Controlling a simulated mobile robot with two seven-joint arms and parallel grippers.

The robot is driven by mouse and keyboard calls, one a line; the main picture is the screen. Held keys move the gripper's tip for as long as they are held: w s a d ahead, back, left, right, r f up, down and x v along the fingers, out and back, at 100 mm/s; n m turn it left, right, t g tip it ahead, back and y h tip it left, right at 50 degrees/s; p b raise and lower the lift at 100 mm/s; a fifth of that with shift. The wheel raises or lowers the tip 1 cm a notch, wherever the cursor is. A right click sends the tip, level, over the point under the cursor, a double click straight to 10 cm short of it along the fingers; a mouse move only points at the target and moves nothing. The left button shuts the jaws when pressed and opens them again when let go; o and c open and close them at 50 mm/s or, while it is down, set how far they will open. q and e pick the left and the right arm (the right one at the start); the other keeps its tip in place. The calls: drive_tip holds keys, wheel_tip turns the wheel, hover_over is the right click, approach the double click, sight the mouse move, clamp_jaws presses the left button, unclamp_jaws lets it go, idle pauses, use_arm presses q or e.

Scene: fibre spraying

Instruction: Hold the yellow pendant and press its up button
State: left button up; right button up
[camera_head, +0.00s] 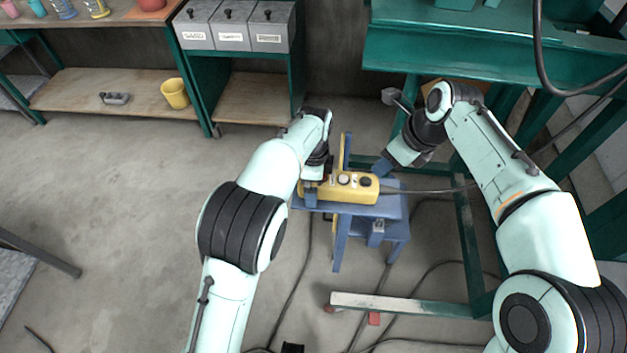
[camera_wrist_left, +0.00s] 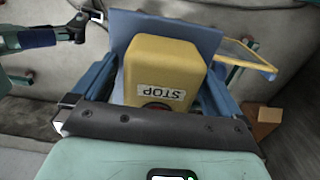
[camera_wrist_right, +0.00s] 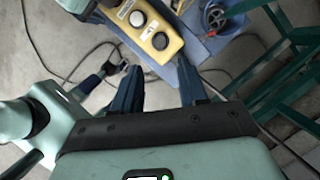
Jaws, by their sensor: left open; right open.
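The yellow pendant (camera_head: 337,189) lies across a small blue stool (camera_head: 400,207), its cable running off to the right. My left gripper (camera_head: 311,192) is at the pendant's left end. In the left wrist view its open blue fingers stand on either side of the pendant's end (camera_wrist_left: 165,65), which carries a STOP label; whether they touch it is unclear. My right gripper (camera_head: 382,167) is open and empty, close to the pendant's right end. In the right wrist view the pendant (camera_wrist_right: 148,25) shows a white and a dark round button (camera_wrist_right: 160,40), just beyond the right fingers (camera_wrist_right: 158,66).
A green metal frame (camera_head: 465,240) stands to the right of the stool. Cables (camera_head: 425,275) lie on the floor. A shelf (camera_head: 110,88) with a yellow cup (camera_head: 175,94) and grey bins (camera_head: 232,27) stand at the back.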

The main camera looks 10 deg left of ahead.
use_arm(q)
drive_tip(key=c, duration=1.2)
drive_tip(key=shift+c, duration=0.8)
use_arm(e)
drive_tip(key=c, duration=0.3)
clamp_jaws()
use_arm(q)
drive_tip(key=shift+r, duration=0.1)
